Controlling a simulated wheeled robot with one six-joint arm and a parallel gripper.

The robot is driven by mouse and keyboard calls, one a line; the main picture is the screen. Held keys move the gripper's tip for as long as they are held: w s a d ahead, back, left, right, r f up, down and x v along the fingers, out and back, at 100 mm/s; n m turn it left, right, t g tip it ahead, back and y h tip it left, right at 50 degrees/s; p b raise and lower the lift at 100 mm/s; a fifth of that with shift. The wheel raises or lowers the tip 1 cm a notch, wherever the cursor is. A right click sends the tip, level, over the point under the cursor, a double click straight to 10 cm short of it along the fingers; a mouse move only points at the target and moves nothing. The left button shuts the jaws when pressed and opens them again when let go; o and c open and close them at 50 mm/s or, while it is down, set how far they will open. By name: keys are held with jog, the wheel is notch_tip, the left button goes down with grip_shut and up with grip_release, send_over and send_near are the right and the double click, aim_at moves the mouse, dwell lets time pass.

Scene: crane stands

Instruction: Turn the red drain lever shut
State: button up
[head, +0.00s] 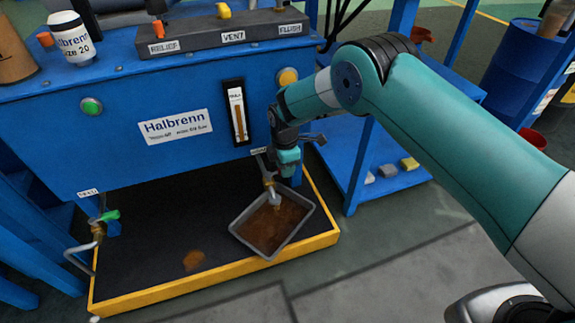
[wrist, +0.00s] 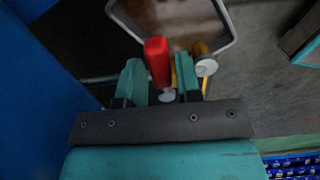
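The red drain lever (wrist: 157,62) shows in the wrist view between and slightly beyond the two green fingers of my gripper (wrist: 160,80). The fingers stand apart, with a gap visible on the right side of the lever; contact on the left is unclear. In the head view my gripper (head: 288,160) points down beside the drain valve (head: 268,182) at the blue tank's lower right, and hides the lever. The valve's pale spout (head: 274,199) hangs over a grey tray (head: 240,238) holding brown liquid. The brass and white valve part (wrist: 205,62) shows right of the lever.
The blue tank (head: 85,150) rises close behind my gripper. A second valve with a green lever (head: 109,215) is at the left. The black drip pan has a yellow rim (head: 215,273) and a brown spill (head: 194,260). A blue shelf (head: 400,182) stands at right.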

jog(key=shift+o, duration=0.9)
jog(key=shift+d, duration=0.1)
jog(key=shift+w, duration=0.1)
notch_tip(320, 180, up, 17)
jog(key=p, duration=0.6)
jog(key=shift+r, duration=0.2)
